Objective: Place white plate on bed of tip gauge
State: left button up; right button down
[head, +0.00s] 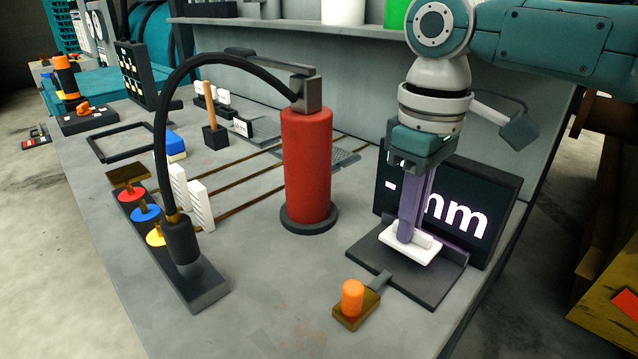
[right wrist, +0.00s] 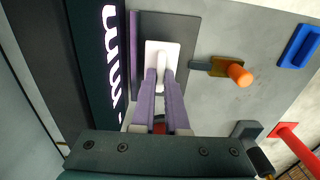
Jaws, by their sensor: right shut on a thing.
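The white plate (head: 392,243) has a raised grip on top. My right gripper (head: 408,232) comes from above with its purple fingers shut on that grip. The plate lies flat over the dark bed of the tip gauge (head: 436,288); I cannot tell whether it touches the bed or hovers just above it. In the right wrist view the plate (right wrist: 172,50) sits between the fingertips, over the dark bed (right wrist: 191,24). The gauge's display (head: 471,219) stands upright behind, showing "-" and "mm", partly hidden by the fingers. My left gripper is not in view.
An orange button on a brown base (head: 352,299) sits in front of the bed. A red cylinder (head: 307,165) with a black hose stands left of it. Colored knobs (head: 145,214) and white ribbed blocks (head: 196,203) are further left. The bench's right edge is close to the gauge.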

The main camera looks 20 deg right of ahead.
jog(key=shift+f, duration=0.9)
jog(key=shift+f, duration=0.15)
jog(key=c, duration=0.9)
grip_release()
notch_tip(320, 180, up, 12)
jog(key=shift+r+p, duration=0.2)
jog(key=shift+p, duration=0.3)
